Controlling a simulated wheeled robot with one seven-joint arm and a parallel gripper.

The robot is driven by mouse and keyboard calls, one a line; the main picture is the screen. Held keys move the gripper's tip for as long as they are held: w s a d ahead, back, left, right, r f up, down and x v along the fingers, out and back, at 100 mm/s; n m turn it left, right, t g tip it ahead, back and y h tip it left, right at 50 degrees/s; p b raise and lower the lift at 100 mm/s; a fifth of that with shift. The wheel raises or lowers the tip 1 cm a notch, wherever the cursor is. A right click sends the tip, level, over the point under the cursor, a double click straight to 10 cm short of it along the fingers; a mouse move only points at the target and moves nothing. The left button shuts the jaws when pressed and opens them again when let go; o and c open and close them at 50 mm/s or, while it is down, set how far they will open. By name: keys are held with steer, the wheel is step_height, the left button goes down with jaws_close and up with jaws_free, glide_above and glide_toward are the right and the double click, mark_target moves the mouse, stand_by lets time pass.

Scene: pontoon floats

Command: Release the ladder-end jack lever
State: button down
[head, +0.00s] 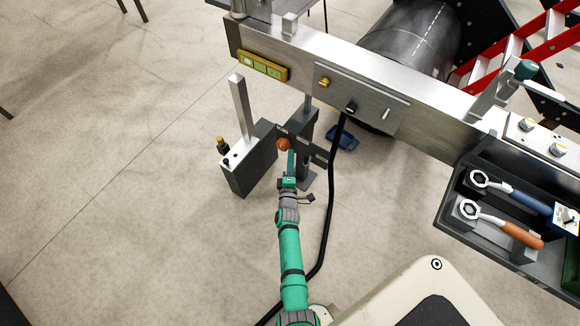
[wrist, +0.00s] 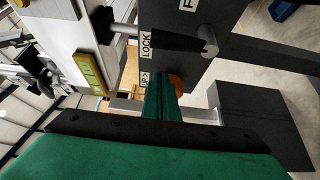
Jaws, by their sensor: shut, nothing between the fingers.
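A dark jack post (head: 303,125) stands under the left part of the metal beam. It carries a plate with small white labels; the wrist view shows this dark plate (wrist: 180,55) with a "LOCK" label. An orange knob (head: 283,144) sits at the plate's left side, and part of it shows behind my fingers in the wrist view (wrist: 177,85). A dark tapered handle (wrist: 208,40) on a grey rod crosses the plate. My gripper (head: 291,158) is shut and empty beside the knob, fingertips close to the plate; I cannot tell if they touch.
A grey box with an upright bar (head: 250,160) stands left of the post. A black cable (head: 329,200) hangs to the right. A tray with wrenches (head: 500,205) and a red ladder (head: 520,45) are at right.

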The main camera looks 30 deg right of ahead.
mark_target(308, 158)
steer(key=shift+s+d+f, duration=0.1)
steer(key=shift+s+d, duration=0.4)
steer(key=shift+s, duration=0.4)
steer(key=shift+s+d, duration=0.5)
steer(key=shift+s, duration=0.4)
steer(key=shift+w+a, duration=0.1)
steer(key=shift+a, duration=0.05)
